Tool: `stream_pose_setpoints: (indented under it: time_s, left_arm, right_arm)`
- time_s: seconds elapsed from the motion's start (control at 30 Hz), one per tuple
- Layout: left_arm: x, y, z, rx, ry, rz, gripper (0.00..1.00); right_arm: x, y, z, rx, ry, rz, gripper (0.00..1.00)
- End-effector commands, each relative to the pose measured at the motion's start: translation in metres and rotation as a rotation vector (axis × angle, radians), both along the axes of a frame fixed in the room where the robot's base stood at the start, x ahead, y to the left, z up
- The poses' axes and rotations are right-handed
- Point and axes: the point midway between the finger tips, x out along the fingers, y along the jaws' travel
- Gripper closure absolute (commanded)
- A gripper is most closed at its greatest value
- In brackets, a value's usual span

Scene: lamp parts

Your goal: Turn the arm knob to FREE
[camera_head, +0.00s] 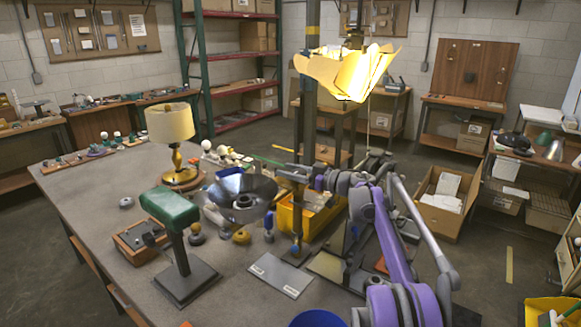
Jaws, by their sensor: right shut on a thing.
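My right gripper (288,172), on the purple arm (385,240) from the lower right, reaches left to a dark upright post (308,120). It is shut on a small part there, apparently the arm knob; the fingers hide most of it, and its markings and setting cannot be read. A bright yellow, jagged-edged lampshade (345,72) hangs above and right of the gripper, apart from it. My left gripper is not in view.
A dark bowl-shaped shade (240,195), a green-topped stand (170,210), a cream table lamp (170,125) and a yellow bin (290,215) crowd the table (90,190) near the gripper. A cardboard box (425,222) stands on the floor at right.

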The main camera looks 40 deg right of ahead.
Motion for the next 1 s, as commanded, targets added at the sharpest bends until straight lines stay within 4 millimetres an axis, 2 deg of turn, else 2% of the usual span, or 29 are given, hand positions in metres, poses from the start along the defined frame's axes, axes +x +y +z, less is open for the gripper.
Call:
stream_pose_setpoints:
  time_s: [0.2,0.67,0.7,0.83,1.0]
  left_arm:
    - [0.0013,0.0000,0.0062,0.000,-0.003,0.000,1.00]
    - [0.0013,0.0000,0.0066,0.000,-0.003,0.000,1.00]
    - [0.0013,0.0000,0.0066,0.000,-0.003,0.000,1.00]
    - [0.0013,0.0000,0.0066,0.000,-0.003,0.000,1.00]
    - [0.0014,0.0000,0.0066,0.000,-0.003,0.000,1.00]
  right_arm:
    - [-0.0005,0.0006,0.0014,0.001,-0.002,0.049,1.00]
    - [-0.0007,0.0013,0.0011,0.002,-0.002,0.060,1.00]
    - [-0.0007,0.0013,0.0011,0.002,-0.002,0.060,0.39]
    - [-0.0007,0.0013,0.0009,0.001,-0.002,0.060,0.16]
    - [-0.0006,0.0014,0.0006,0.001,-0.002,0.060,0.16]
